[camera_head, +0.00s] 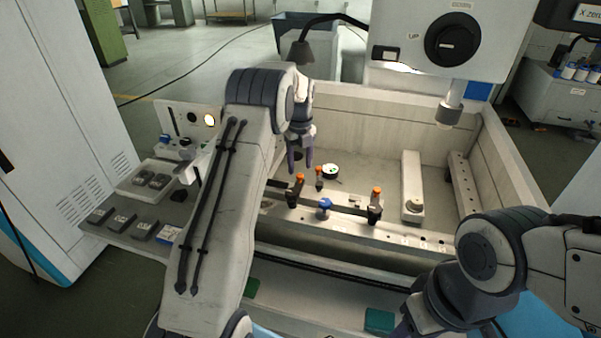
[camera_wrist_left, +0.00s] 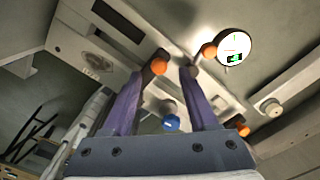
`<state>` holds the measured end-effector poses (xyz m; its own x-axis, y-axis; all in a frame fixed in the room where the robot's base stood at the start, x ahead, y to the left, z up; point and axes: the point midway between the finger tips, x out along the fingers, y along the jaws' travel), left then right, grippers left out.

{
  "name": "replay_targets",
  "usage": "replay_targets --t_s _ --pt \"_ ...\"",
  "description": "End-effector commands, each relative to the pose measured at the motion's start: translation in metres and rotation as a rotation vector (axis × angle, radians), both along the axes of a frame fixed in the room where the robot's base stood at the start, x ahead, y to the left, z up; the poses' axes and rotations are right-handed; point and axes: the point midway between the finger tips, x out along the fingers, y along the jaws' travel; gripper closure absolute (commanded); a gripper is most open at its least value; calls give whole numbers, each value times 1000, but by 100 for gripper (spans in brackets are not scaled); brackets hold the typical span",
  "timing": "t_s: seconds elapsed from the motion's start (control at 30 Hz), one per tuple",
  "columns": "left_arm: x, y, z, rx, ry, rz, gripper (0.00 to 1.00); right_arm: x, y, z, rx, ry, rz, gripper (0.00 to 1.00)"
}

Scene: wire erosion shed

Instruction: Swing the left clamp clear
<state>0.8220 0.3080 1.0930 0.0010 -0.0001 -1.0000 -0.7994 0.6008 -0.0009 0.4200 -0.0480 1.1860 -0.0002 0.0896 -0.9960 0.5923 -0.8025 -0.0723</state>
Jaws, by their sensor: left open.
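The left clamp (camera_head: 297,192) is a dark clamp with an orange knob, standing at the left of the bar across the tank. My left gripper (camera_head: 300,167) is open and empty, fingers pointing down, just above and behind it. In the left wrist view, the orange knob of the left clamp (camera_wrist_left: 158,67) shows beside the tip of the left finger; my left gripper (camera_wrist_left: 174,68) is spread with no object held. Whether finger and knob touch is unclear. My right arm is at lower right; its jaws are not clearly seen.
A similar orange-knobbed clamp (camera_head: 375,207) stands to the right. A blue knob (camera_head: 325,206), a smaller orange knob (camera_head: 319,172) and a round dial (camera_head: 330,171) lie between. A machine head with a nozzle (camera_head: 449,111) hangs above right. Tank walls (camera_head: 400,118) surround this.

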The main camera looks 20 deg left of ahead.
Motion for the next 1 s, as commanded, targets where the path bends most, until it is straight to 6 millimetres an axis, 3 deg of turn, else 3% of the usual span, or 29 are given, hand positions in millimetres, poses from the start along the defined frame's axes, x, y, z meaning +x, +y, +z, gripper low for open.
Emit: replay_targets --t_s 0.2,0.4,1.0 --pt "2 0 43 2 -6 -1 41 0 0 -15 0 0 0 50" --pt "1 -1 68 0 -3 -1 41 0 0 -17 0 0 0 50" --pt "0 -2 74 0 -2 2 41 0 0 -18 0 0 0 50"
